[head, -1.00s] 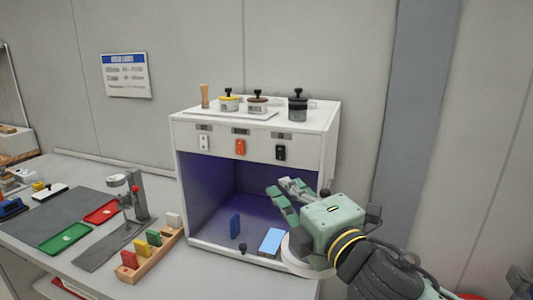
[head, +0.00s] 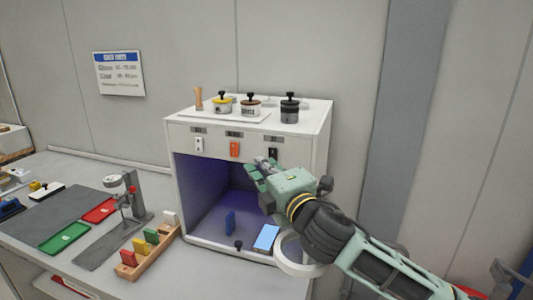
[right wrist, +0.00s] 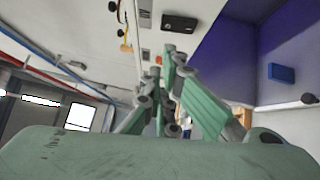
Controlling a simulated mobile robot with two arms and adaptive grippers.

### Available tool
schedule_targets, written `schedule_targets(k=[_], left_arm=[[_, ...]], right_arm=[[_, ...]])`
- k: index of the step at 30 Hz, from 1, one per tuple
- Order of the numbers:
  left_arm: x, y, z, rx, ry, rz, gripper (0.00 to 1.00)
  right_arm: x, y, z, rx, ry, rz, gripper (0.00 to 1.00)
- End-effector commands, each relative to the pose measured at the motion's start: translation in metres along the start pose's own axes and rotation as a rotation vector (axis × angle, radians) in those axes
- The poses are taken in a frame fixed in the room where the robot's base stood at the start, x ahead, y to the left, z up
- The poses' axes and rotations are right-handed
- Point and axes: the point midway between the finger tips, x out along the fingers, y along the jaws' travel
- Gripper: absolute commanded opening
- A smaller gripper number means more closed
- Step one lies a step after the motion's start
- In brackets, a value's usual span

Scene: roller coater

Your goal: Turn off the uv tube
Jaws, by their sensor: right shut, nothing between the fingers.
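A white cabinet (head: 320,135) stands on the bench with its front chamber open and lit purple inside. Three switches sit in a row on its upper front panel: a white one (head: 198,145), a red-orange one (head: 235,149) and a black one (head: 273,153). The small labels above them are unreadable. My right gripper (head: 262,163) is shut and empty, with its fingertips just below the black switch in the head view. I cannot tell if they touch the panel. The right wrist view shows the fingers (right wrist: 163,72) and the black switch (right wrist: 179,22) apart. My left gripper is out of view.
Several lidded pots, including a yellow-topped one (head: 222,105), stand on the cabinet. A wooden rack (head: 150,258) with coloured cards stands at front left.

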Motion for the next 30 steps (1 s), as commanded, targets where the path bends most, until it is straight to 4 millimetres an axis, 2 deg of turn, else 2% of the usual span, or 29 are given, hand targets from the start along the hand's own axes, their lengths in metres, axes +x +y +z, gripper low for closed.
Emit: schedule_targets(k=[1,6,18,23,24,30], left_arm=[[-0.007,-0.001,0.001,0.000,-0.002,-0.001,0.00],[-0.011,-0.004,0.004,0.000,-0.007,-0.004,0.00],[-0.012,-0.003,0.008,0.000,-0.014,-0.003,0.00],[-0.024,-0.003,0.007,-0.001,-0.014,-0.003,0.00],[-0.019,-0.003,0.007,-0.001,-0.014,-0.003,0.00],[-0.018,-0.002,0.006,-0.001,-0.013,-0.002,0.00]], right_arm=[[0.005,0.003,0.007,-0.002,-0.003,-0.001,0.00],[0.015,0.001,0.016,-0.001,-0.002,-0.001,0.00],[0.017,0.000,0.018,0.000,0.000,0.001,0.00],[0.022,0.008,0.023,0.001,-0.001,-0.001,0.00],[0.021,0.004,0.022,0.000,0.001,0.000,0.00],[0.021,0.004,0.022,0.000,0.000,0.000,0.00]])
